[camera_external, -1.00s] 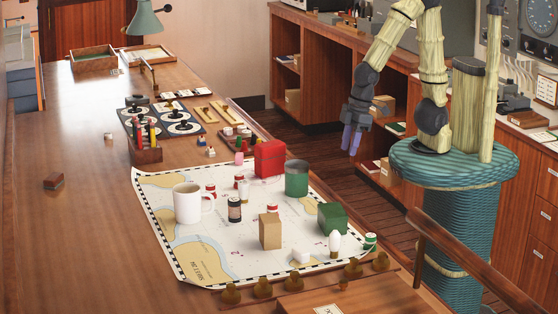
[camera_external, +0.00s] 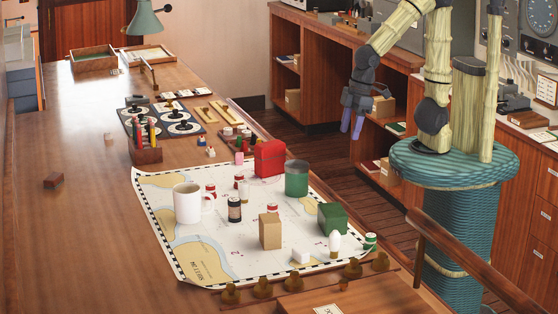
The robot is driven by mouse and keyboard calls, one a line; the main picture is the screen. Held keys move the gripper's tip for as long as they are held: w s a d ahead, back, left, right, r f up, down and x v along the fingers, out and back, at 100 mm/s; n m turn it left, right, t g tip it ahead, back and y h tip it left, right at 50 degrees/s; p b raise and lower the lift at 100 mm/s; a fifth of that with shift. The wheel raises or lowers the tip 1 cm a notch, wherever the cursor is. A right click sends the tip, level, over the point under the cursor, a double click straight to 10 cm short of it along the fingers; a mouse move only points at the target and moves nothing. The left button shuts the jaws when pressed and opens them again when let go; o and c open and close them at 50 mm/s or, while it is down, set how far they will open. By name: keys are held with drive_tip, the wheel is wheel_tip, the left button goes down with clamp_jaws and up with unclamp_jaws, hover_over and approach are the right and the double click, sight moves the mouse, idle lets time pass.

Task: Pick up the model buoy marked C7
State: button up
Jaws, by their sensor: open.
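Several small model buoys stand on the chart (camera_external: 205,240) on the long wooden table. A red-and-white one (camera_external: 210,192) is just right of the white mug, another red-and-white one (camera_external: 273,212) is near the middle, and a green-and-white one (camera_external: 370,242) is at the chart's right edge. The markings are too small to read, so I cannot tell which is C7. My gripper (camera_external: 352,126) is open and empty, pointing down over the floor gap, to the right of the table and apart from everything on it.
On the chart stand a white mug (camera_external: 187,203), a dark jar (camera_external: 234,210), a tan block (camera_external: 270,231), a red box (camera_external: 269,158), a green cup (camera_external: 296,178) and a green box (camera_external: 333,218). Brass-coloured knobs (camera_external: 264,287) line the near edge. The table's left side is mostly clear.

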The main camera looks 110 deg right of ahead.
sight(273, 211)
drive_tip(key=w+v, duration=0.1)
drive_tip(key=v, duration=0.5)
drive_tip(key=w+f+n+t+h+b, duration=0.1)
drive_tip(key=w+f+n, duration=0.2)
drive_tip(key=w+n, duration=0.2)
drive_tip(key=w+f+n+t+h+b, duration=0.1)
drive_tip(key=w+f+n+h, duration=0.1)
drive_tip(key=w+n, duration=0.3)
drive_tip(key=w+d+f+n+h+b, duration=0.1)
drive_tip(key=w+f+n, duration=0.3)
drive_tip(key=w+n, duration=0.2)
drive_tip(key=shift+w+d+f+t, duration=0.1)
drive_tip(key=shift+w+f+t, duration=0.3)
drive_tip(key=shift+w, duration=0.3)
drive_tip(key=w+a+r+n+t+h+b, duration=0.1)
drive_tip(key=w+a+r+n+t, duration=0.2)
drive_tip(key=a+r+n+t, duration=0.25)
drive_tip(key=w+a+r+n+t+b, duration=0.1)
drive_tip(key=w+a+r+n+t, duration=0.2)
drive_tip(key=a+n, duration=0.5)
wheel_tip(273, 211, down, 12)
drive_tip(key=n+g, duration=0.1)
drive_tip(key=shift+w+d+r, duration=0.25)
drive_tip(key=shift+d, duration=0.15)
drive_tip(key=shift+f, duration=0.1)
